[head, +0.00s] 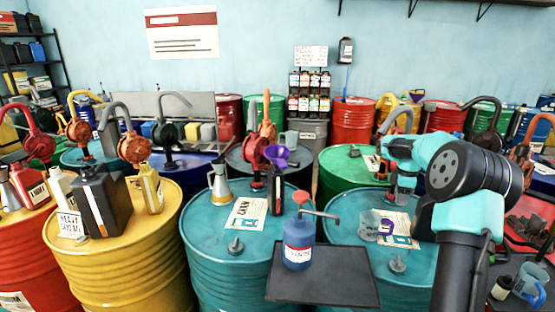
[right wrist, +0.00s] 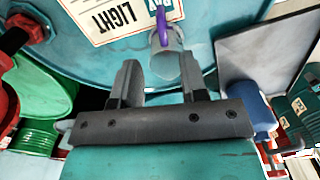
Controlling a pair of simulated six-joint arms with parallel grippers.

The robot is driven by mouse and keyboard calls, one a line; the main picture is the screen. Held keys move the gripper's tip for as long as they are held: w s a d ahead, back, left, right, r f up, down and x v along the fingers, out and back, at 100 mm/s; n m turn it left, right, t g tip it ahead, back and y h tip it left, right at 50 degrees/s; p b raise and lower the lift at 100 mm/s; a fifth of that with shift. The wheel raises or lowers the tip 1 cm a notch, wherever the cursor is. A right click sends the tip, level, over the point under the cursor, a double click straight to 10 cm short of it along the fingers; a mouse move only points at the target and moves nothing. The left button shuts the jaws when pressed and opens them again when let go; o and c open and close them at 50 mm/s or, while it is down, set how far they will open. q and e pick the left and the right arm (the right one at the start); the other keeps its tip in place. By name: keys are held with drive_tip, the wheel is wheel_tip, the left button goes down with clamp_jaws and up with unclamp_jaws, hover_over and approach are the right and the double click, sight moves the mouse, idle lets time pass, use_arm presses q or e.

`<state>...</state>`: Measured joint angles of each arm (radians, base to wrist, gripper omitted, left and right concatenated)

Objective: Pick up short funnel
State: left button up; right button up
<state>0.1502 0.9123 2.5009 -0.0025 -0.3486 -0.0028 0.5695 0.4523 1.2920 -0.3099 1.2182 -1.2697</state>
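A small purple funnel (head: 278,153) sits mouth-up on a dark bottle (head: 276,192) on the middle teal drum (head: 205,262). I cannot tell for sure that this is the short funnel. My right gripper (head: 403,192) points down over the right teal drum (head: 352,192), well right of the purple funnel. In the right wrist view my right gripper (right wrist: 158,82) is open, with nothing between its fingers. A clear measuring jug (head: 368,226) with a purple handle stands on that drum; it also shows just beyond the fingers in the right wrist view (right wrist: 163,64). My left gripper is not in view.
A blue pump can (head: 299,247) stands on a dark tray (head: 335,280) at the front. A metal oil can (head: 221,186) stands left of the dark bottle. Pumps rise from the drums behind. A black canister (head: 103,203) stands on the yellow drum (head: 120,270).

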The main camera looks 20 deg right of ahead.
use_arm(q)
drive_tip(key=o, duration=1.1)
